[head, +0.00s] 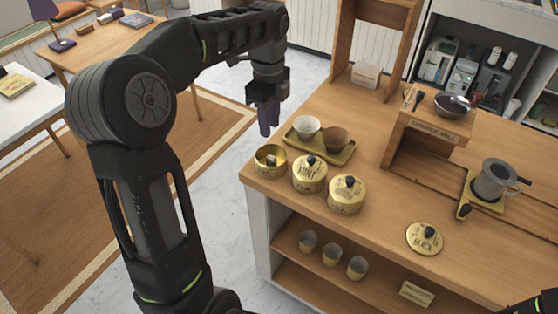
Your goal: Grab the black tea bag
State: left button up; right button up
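An open brass tin (259,164) stands at the counter's left corner with a small pale item, seemingly a tea bag (271,160), inside. Its label is not readable. A brass lid marked BLACK (424,240) lies flat on the counter to the right, apart from the tins. My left gripper (268,128) hangs fingers down above and behind the open tin, just beyond the counter's left edge and touching nothing. Its fingers look close together, but their gap is hard to judge. Only a dark bit of my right arm or gripper (535,303) shows at the bottom right corner.
Two lidded brass tins, one marked MINT (309,176) and another (346,195), stand beside the open one. A tray (340,158) with two cups lies behind. A wooden stand (437,128) and a metal jug (494,180) are right. The counter's front is mostly clear.

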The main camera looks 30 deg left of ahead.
pick_arm(q)
jog(key=b, duration=0.5)
send_over(272, 157)
jog(key=f, duration=0.5)
jog(key=shift+s+f, duration=0.2)
jog(key=shift+f, duration=0.15)
jog(key=shift+r, duration=0.1)
jog(key=shift+f, duration=1.35)
jog(key=shift+w+f+p, duration=0.1)
jog(key=shift+f+p, duration=0.55)
jog(key=shift+f, duration=1.95)
